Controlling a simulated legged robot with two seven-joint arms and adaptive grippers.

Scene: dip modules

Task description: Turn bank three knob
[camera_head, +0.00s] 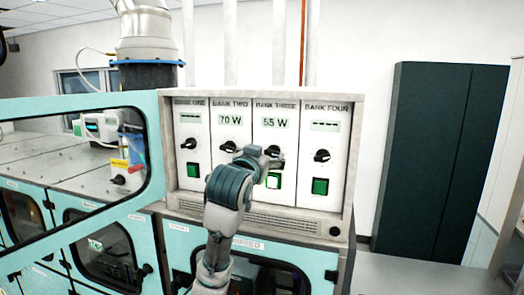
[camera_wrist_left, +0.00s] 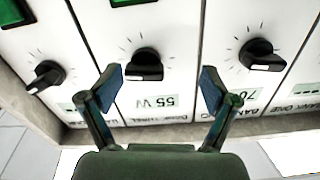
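The control panel (camera_head: 261,103) has several columns, each with a black knob. The bank three knob (camera_head: 275,151) is partly hidden behind my left gripper (camera_head: 262,160) in the head view. The left wrist view, upside down, shows this knob (camera_wrist_left: 145,63) beyond and between the two fingertips of my left gripper (camera_wrist_left: 160,82). The fingers are spread wide and neither visibly touches the knob. Its display (camera_head: 275,123) reads 55 W. My right gripper is in neither view.
The bank two knob (camera_head: 229,147) and bank four knob (camera_head: 321,155) flank it closely. A teal-framed glass door (camera_head: 150,150) stands left of the panel.

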